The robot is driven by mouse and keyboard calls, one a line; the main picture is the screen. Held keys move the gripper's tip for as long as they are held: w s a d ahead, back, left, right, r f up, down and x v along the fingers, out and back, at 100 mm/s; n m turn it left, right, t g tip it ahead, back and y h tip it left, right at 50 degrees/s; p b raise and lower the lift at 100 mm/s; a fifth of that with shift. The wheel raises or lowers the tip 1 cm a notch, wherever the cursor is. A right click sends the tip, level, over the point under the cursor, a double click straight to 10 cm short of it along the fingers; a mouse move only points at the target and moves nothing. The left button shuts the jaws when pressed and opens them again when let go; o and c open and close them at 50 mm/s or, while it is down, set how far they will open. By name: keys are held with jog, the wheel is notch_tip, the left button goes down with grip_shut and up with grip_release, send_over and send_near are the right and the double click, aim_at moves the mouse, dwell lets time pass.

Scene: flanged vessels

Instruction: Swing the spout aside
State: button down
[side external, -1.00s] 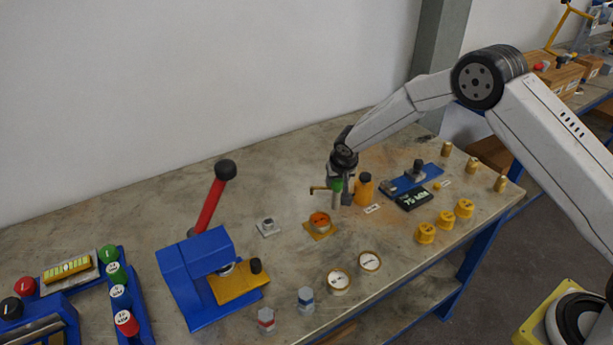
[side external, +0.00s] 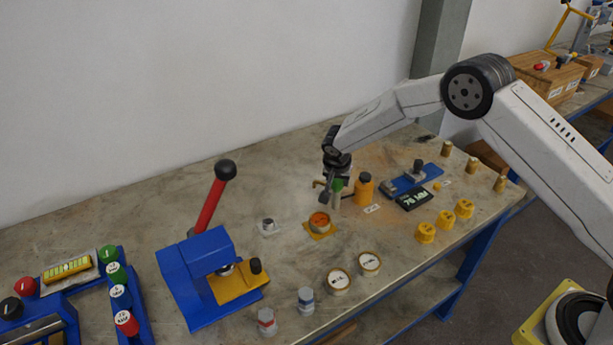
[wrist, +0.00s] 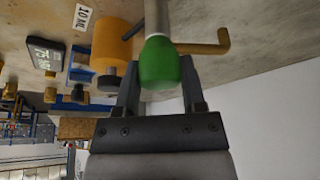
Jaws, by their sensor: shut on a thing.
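The brass spout (side external: 318,184) is a bent tube near the top of a pale post (side external: 336,201). A green knob (side external: 338,184) sits at the top of the post, partly hidden by my gripper (side external: 331,187) in the side view. In the wrist view, the fingers of my gripper (wrist: 160,82) are on either side of the green knob (wrist: 165,66) and are shut on it. There the spout (wrist: 208,47) runs out to the right of the knob and ends in a hooked tip.
An orange bottle (side external: 364,190) stands close right of the post. An orange-filled cup (side external: 319,221) on a yellow plate is in front. A blue fixture (side external: 415,180) and a dark display (side external: 412,200) lie to the right. A blue press (side external: 205,275) with a red lever stands left.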

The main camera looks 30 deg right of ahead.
jog(key=shift+c, duration=0.8)
grip_release()
jog(key=shift+r, duration=0.1)
jog(key=v, duration=0.7)
jog(key=shift+r, duration=0.3)
jog(key=shift+s, duration=0.15)
